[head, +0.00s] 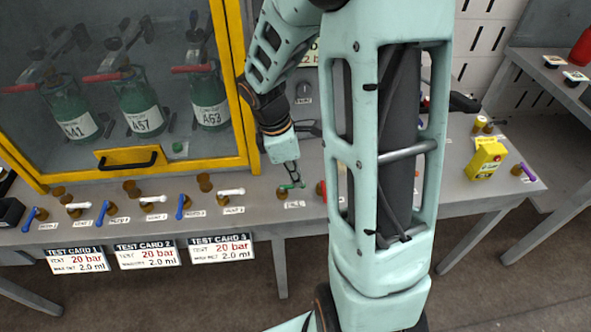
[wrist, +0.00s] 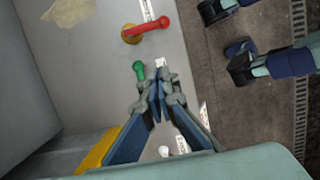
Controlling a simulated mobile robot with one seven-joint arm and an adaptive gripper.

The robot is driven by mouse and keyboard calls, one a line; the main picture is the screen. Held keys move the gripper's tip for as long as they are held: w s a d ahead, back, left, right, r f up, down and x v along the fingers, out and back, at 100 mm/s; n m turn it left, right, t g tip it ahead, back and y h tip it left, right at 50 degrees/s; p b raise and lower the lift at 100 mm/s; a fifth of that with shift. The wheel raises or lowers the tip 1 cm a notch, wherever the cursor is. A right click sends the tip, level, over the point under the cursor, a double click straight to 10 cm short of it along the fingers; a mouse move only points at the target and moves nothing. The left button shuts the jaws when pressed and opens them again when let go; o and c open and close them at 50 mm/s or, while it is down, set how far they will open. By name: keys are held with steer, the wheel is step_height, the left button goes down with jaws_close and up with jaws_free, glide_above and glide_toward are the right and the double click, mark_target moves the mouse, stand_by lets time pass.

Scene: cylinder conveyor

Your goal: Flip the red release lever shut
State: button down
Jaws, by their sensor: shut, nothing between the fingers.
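The red release lever (wrist: 150,26) is at the top of the wrist view, its arm slanting up to the right from a round brass base. In the head view only a sliver of red (head: 320,191) shows beside my arm, which hides the rest. My gripper (head: 293,178) is shut and empty, pointing down over the bench at a green lever (head: 292,186). In the wrist view my gripper (wrist: 160,76) has its fingertips just right of the green lever (wrist: 139,71), whose lower part the fingers hide. I cannot tell whether they touch. The red lever lies beyond the fingertips, apart from them.
A yellow-framed cabinet (head: 244,100) with green cylinders (head: 140,108) stands left of my gripper. Blue and white levers (head: 107,212) line the bench front. A yellow box (head: 487,158) and a purple-handled lever (head: 526,172) are at the right. Bare bench shows between the green and red levers.

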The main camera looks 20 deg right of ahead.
mark_target(324, 192)
steer(key=x, duration=0.4)
steer(key=shift+f+b, duration=0.15)
steer(key=shift+b, duration=0.15)
steer(key=shift+s+d+f, duration=0.15)
steer(key=shift+d, duration=0.5)
steer(key=shift+s+d+f, duration=0.1)
steer(key=shift+s+d, duration=0.1)
steer(key=shift+d, duration=0.45)
steer(key=shift+s+d+f, duration=0.15)
steer(key=shift+d, duration=0.5)
